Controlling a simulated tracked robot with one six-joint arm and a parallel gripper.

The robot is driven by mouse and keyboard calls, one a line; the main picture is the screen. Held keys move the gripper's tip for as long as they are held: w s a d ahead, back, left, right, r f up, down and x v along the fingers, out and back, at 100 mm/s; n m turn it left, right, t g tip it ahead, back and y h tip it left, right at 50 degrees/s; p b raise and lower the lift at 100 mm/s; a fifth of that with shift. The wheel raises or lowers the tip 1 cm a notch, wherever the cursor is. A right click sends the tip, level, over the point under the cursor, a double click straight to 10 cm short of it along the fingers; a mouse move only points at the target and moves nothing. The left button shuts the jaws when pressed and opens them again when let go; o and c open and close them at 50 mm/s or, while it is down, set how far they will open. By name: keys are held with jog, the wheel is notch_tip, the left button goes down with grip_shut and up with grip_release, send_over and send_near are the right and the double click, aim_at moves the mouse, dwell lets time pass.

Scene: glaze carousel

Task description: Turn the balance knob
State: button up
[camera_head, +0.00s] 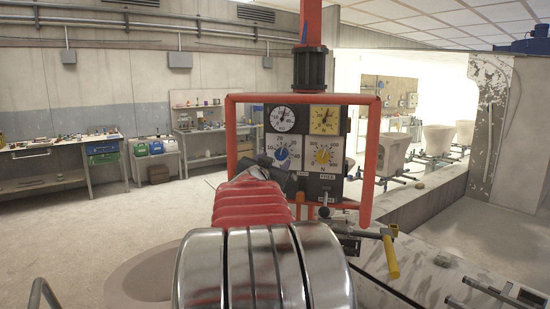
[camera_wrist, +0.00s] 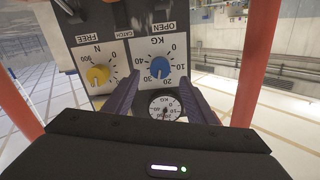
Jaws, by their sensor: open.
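A black panel (camera_head: 301,183) in a red frame carries two knobs. The blue knob (camera_head: 281,154) sits on a white KG scale at the left; it also shows in the wrist view (camera_wrist: 160,67), upside down, with its white mark toward the 20 and 30. The yellow knob (camera_head: 322,156) is on an N scale to its right and also shows in the wrist view (camera_wrist: 97,75). No label reads "balance" that I can make out. My gripper (camera_wrist: 159,80) is open, its two dark fingers on either side of the blue knob's line. I cannot tell whether they touch it.
A white gauge (camera_head: 282,118) and a yellow gauge (camera_head: 323,119) sit above the knobs. A catch lever (camera_head: 325,198) is at the panel's lower edge. Red frame bars (camera_head: 369,160) flank the panel. A yellow-handled lever (camera_head: 391,256) stands lower right. Open floor lies left.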

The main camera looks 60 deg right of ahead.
aim_at(280, 156)
jog(key=shift+x, duration=3.45)
jog(key=shift+c, duration=0.2)
jog(key=c, duration=1)
jog(key=shift+m, duration=0.3)
